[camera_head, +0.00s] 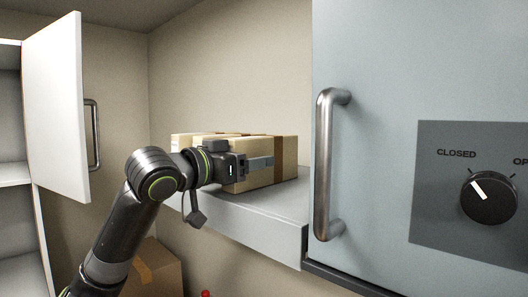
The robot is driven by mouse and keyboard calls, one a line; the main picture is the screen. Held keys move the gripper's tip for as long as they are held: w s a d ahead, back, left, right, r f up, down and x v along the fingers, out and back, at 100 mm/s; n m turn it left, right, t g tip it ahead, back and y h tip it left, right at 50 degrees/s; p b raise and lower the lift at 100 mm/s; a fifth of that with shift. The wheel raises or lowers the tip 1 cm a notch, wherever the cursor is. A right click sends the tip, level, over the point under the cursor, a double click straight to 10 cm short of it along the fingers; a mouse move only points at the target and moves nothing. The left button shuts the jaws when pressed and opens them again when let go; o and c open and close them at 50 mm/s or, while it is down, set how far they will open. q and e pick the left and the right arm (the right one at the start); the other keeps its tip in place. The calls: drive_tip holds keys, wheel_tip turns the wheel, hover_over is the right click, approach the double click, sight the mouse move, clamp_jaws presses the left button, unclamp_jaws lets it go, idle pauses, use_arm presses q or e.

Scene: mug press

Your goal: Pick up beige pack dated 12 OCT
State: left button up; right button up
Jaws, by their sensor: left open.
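Several beige packs stand close together on a grey shelf (285,208). The nearest beige pack (258,181) shows below and around my left gripper, and a brown band (290,160) runs down it on the right. Another beige pack (181,142) shows behind at the left, partly hidden by my arm. No date can be read on any of them. My left gripper (262,163) is open, with its fingers in front of the nearest pack's face. I cannot tell whether they touch it. My right gripper is not in view.
A grey-blue panel with a metal handle (324,165) and a dial (488,197) marked CLOSED fills the right side. An open white cabinet door (57,110) stands at the left. A cardboard box (158,272) sits below the shelf.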

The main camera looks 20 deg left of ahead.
use_arm(q)
drive_tip(key=c, duration=1.3)
drive_tip(key=shift+r, duration=0.15)
